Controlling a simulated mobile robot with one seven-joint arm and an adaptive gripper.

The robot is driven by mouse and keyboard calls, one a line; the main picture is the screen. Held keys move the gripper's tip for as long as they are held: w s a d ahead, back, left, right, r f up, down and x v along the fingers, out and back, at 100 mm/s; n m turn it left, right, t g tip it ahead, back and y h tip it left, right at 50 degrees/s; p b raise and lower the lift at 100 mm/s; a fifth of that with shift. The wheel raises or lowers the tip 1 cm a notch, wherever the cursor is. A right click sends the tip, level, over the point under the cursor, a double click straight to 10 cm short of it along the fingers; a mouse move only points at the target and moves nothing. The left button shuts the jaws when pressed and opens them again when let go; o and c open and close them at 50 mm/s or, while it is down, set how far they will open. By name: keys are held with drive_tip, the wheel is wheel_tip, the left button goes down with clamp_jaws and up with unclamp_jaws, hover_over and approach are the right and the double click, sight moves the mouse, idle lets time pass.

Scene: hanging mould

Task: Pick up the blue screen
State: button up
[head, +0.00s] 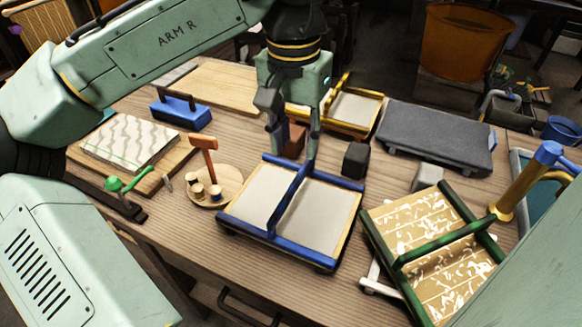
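The blue screen (289,205) lies on the wooden workbench in the middle of the head view. It has a blue frame, pale mesh panels and a raised blue bar across its middle. My gripper (293,150) points down just above and behind the screen's far edge, near the far end of the bar. Its two fingers are spread apart and nothing is seen held between them. The right fingertip appears close to the bar; I cannot tell whether it touches. A reddish-brown block (293,142) shows between the fingers, apparently on the bench behind.
A green-framed screen (470,215) lies to the right, a yellow-framed one (375,112) behind. A dark block (355,160) and a round wooden tray (229,178) flank the blue screen. A grey slab (435,135) is at the back right. Little bench is free.

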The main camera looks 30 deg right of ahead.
sight(293, 186)
drive_tip(key=shift+s+a+f+y, duration=0.1)
drive_tip(key=shift+a+f+y, duration=0.1)
drive_tip(key=shift+a+y, duration=0.1)
wheel_tip(293, 186, down, 10)
drive_tip(key=shift+s+a+f+p, duration=0.15)
drive_tip(key=shift+f+p, duration=0.1)
drive_tip(key=shift+p, duration=0.35)
drive_tip(key=shift+c, duration=0.5)
clamp_jaws()
